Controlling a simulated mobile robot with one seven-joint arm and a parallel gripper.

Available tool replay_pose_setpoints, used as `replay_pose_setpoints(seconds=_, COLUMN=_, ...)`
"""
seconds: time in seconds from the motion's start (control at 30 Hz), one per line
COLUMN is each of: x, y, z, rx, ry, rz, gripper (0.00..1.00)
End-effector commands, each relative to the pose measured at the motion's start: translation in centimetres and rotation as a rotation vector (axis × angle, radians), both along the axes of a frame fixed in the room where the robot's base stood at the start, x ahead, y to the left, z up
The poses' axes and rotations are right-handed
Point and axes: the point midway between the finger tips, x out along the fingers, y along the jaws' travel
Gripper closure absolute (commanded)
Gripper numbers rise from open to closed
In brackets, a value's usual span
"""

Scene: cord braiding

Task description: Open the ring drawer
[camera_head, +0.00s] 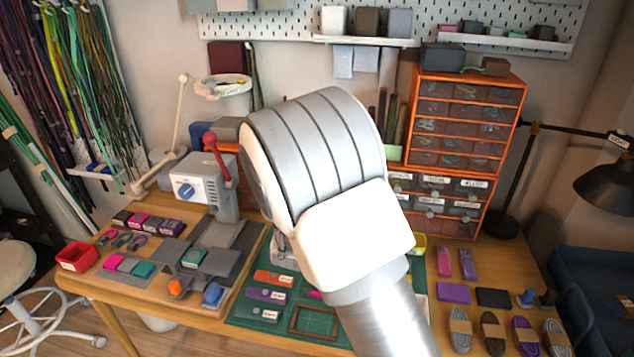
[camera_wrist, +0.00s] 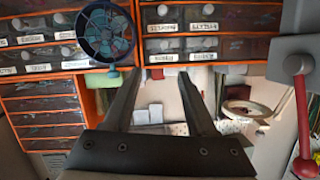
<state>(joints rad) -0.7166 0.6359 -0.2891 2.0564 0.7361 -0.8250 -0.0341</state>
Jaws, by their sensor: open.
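The orange drawer cabinet (camera_head: 466,125) stands at the back of the table in the head view, with clear-fronted drawers above and labelled, knobbed drawers (camera_head: 432,205) below. All visible drawers look shut. The labels are too small to tell which drawer is the ring drawer. The labelled drawers (camera_wrist: 210,46) also show at the top of the wrist view, which looks upside down. My gripper (camera_wrist: 160,78) is open and empty, its fingers pointing toward the cabinet area without visibly touching a drawer. In the head view my arm hides the gripper and the cabinet's left part.
A grey machine (camera_head: 198,186) with a red lever (camera_head: 217,158) stands left of my arm; the lever shows close at the right in the wrist view (camera_wrist: 303,105). A round blue spoked thing (camera_wrist: 104,34) covers some drawers. A black lamp (camera_head: 604,187) stands right.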

Motion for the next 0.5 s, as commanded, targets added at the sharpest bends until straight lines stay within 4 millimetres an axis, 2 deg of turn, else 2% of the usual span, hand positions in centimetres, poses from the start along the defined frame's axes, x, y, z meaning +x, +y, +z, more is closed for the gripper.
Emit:
replay_pose_setpoints(seconds=0.03, x=0.1, y=0.6, z=-1.5, rx=-0.032, ry=-0.030, rz=-0.006, gripper=0.43)
replay_pose_setpoints(seconds=0.2, x=0.0, y=1.6, z=-3.8, rx=-0.118, ry=-0.145, rz=-0.033, gripper=0.43)
replay_pose_setpoints(seconds=0.5, x=-0.4, y=2.4, z=-5.0, rx=-0.188, ry=-0.247, rz=-0.049, gripper=0.43)
